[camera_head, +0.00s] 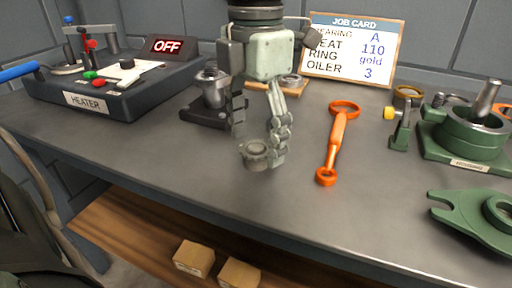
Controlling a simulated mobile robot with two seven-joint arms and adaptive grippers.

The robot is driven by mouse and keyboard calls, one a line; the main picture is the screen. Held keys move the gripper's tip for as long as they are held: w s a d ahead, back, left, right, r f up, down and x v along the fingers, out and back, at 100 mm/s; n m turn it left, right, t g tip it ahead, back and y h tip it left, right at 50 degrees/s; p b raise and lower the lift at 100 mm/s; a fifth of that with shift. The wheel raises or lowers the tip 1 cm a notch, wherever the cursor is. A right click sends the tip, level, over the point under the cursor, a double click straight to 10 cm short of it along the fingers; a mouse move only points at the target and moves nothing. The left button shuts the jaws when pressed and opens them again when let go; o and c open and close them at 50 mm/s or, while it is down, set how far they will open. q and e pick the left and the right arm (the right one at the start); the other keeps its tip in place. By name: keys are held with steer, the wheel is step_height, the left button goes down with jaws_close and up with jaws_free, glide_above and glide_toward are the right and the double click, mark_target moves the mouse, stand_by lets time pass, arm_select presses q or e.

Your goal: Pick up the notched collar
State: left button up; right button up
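The notched collar (254,154) is a small grey ring-shaped part, low on the grey bench near its front middle. My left gripper (259,143) comes down over it from above with its fingers spread apart. The right-hand finger is beside the collar's right edge and covers part of it. The left-hand finger ends above and behind the collar's left side. I cannot tell whether either finger touches it. My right gripper is not in view.
A heater (120,88) reading OFF stands at the back left. A dark stand with a metal cup (212,88) is just left of my gripper. An orange wrench (336,140) lies to the right. Green fixtures (465,135) and a green plate (470,215) fill the right side.

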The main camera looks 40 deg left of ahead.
arm_select(q)
steer(key=c, duration=0.9)
steer(key=shift+o, duration=0.2)
